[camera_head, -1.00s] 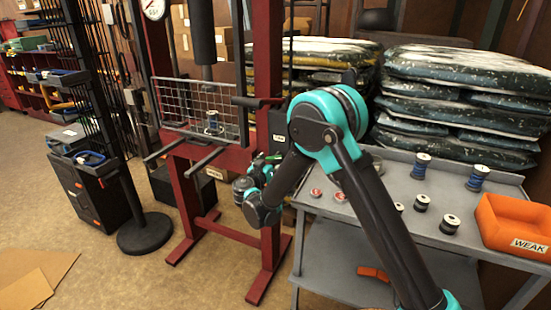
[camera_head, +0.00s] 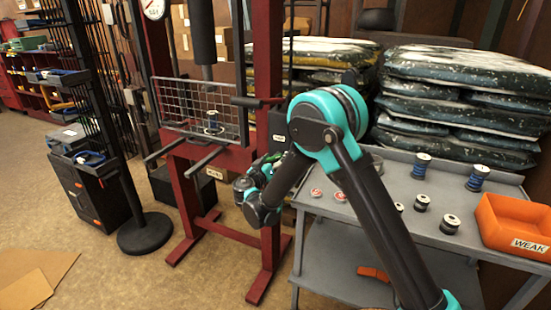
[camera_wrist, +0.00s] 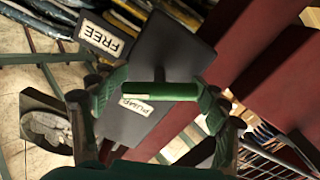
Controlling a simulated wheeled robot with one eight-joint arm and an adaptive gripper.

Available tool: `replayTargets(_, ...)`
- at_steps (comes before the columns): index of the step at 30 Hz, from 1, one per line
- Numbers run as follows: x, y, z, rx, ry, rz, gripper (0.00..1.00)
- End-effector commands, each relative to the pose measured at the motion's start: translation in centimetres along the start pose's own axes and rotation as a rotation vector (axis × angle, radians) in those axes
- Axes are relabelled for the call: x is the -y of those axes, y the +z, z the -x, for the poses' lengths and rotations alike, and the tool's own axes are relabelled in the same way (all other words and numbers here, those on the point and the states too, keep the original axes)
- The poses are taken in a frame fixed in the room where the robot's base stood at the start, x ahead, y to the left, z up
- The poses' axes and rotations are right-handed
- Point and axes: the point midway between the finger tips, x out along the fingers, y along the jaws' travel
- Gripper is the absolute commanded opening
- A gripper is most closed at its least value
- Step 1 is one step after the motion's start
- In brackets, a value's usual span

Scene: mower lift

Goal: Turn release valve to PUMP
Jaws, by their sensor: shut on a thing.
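The release valve's green handle (camera_wrist: 160,91) lies crosswise in the wrist view, with a pale stripe along part of it. My gripper (camera_wrist: 158,96) is shut on it, one finger at each end. Behind it are dark plates; a PUMP label (camera_wrist: 136,105) sits just below the handle's left part, and a FREE label (camera_wrist: 101,39) is at upper left. I cannot tell exactly which label the handle points to. In the head view my gripper is beside the red press frame (camera_head: 268,70), and my arm mostly hides the valve.
A grey cart (camera_head: 335,205) with several spools and an orange WEAK bin (camera_head: 515,228) stands at right. Stacked bags (camera_head: 460,100) are behind it. A wire guard (camera_head: 200,105) is on the press. Floor at front left is mostly clear.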

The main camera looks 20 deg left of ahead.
Motion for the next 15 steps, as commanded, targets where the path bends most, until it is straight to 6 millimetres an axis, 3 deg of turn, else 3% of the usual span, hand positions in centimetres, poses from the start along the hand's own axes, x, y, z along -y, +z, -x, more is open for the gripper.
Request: replayTargets(15,-0.06,-0.04,-0.01,0.000,0.000,0.476,0.44)
